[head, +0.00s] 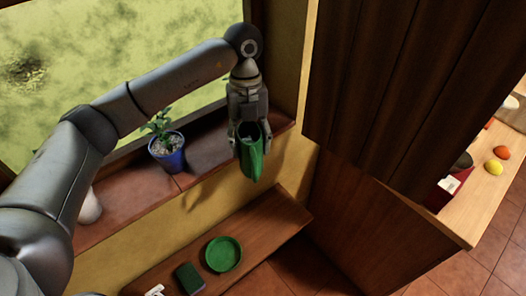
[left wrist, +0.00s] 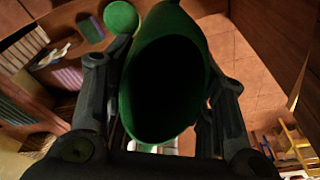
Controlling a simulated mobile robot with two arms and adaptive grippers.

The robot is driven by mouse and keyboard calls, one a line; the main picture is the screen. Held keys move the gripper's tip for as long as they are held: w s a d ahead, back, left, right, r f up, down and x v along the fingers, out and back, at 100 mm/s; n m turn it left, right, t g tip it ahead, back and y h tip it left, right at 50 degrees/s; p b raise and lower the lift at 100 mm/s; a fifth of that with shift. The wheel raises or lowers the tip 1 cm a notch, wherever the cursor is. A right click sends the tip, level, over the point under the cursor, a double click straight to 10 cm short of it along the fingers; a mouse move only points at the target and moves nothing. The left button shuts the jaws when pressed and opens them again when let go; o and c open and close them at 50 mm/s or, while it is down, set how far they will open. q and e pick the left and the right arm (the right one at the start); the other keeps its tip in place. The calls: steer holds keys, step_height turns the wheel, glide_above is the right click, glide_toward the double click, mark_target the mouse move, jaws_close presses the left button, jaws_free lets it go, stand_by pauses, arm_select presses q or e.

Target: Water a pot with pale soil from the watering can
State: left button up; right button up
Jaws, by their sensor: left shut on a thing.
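My left gripper (head: 248,142) is shut on the green watering can (head: 252,166) and holds it in the air in front of the window sill's right end. In the left wrist view the can (left wrist: 204,50) fills the middle between the fingers, its dark opening facing the camera. A blue pot (head: 171,160) with a leafy plant and pale, greyish soil stands on the sill to the left of the gripper. A white pot (head: 90,208) is partly hidden behind my left arm. My right gripper is not in view.
The brick-red window sill (head: 118,196) runs along the window. Below it a wooden shelf (head: 285,215) carries a green round dish (head: 223,254) and a dark green box (head: 189,279). A dark wooden cabinet (head: 400,80) stands close on the right.

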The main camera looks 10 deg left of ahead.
arm_select(q)
steer(key=shift+f, duration=0.15)
steer(key=shift+a+f+b, duration=0.25)
steer(key=shift+b, duration=0.15)
steer(key=f+b, duration=0.1)
steer(key=w+a+f+t+b, duration=0.1)
steer(key=shift+a+f+b, duration=0.1)
steer(key=shift+a+b, duration=0.15)
steer(key=shift+b, duration=0.05)
steer(key=shift+d+t+y, duration=0.15)
steer(key=shift+t+y, duration=0.15)
steer(key=shift+d+b, duration=0.15)
steer(key=shift+b, duration=0.2)
steer(key=shift+t, duration=0.3)
steer(key=s, duration=0.1)
steer(key=s+d+r, duration=0.1)
steer(key=s+d, duration=0.1)
steer(key=shift+s+r, duration=0.15)
steer(key=shift+r, duration=0.2)
steer(key=s, duration=0.4)
steer(key=shift+s+d+r, duration=0.1)
steer(key=shift+d, duration=0.3)
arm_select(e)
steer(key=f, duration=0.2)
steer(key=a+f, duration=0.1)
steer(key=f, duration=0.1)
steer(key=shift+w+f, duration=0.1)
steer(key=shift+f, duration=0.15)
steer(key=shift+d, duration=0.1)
